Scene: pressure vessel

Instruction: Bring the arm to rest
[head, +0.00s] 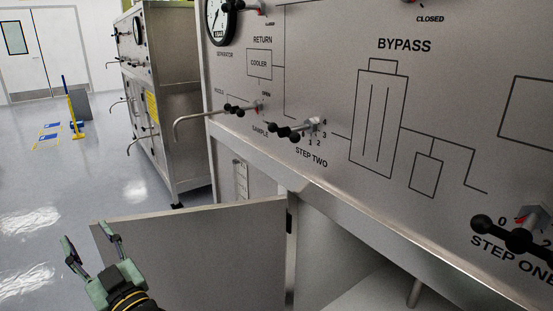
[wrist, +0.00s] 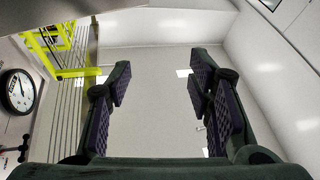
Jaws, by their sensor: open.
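My gripper (head: 93,250) is at the lower left of the head view, with its two fingers pointing up and spread apart. It is open and nothing is between the fingers. In the wrist view the open fingers (wrist: 163,95) frame a bare wall and ceiling. The gripper is in front of an open grey cabinet door (head: 190,255) and left of the panel. I cannot tell whether the gripper touches the door. Most of my arm is out of view.
The vessel panel (head: 330,60) fills the right, with a STEP TWO handle (head: 297,130), a STEP ONE handle (head: 515,235) and a bent sample pipe (head: 190,122) sticking out. A gauge (wrist: 18,92) shows in the wrist view. A second cabinet (head: 165,100) stands behind. Open floor (head: 50,180) lies left.

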